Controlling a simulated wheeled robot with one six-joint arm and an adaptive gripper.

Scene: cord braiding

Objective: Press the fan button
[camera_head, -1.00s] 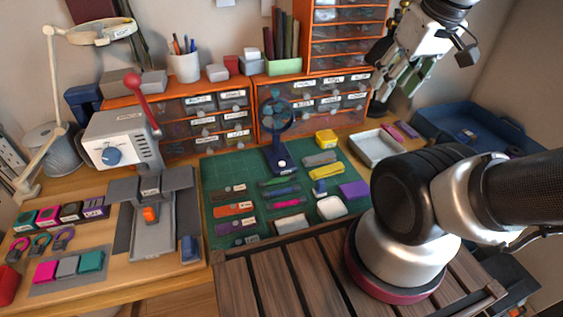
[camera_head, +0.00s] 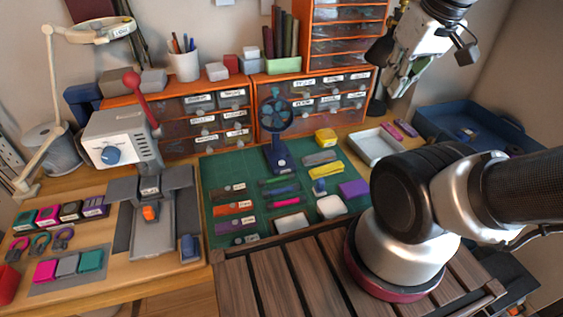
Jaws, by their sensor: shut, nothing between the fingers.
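A small dark blue desk fan (camera_head: 277,112) stands upright at the back of the green cutting mat (camera_head: 225,172). Its round head faces forward, and a small pale button (camera_head: 282,166) shows low on the front of its base (camera_head: 277,153). My gripper (camera_head: 394,88) is at the upper right, in front of the orange drawer units. It is shut and empty, pointing down and left, well to the right of the fan and higher in the picture. Nothing hides the fan from this view.
Orange drawer units (camera_head: 315,103) stand behind the fan. Cords, a yellow box (camera_head: 326,138) and a white tray (camera_head: 376,146) lie to its right. A grey press with a red-knobbed lever (camera_head: 131,80) stands left. A blue bin (camera_head: 480,128) is at the right.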

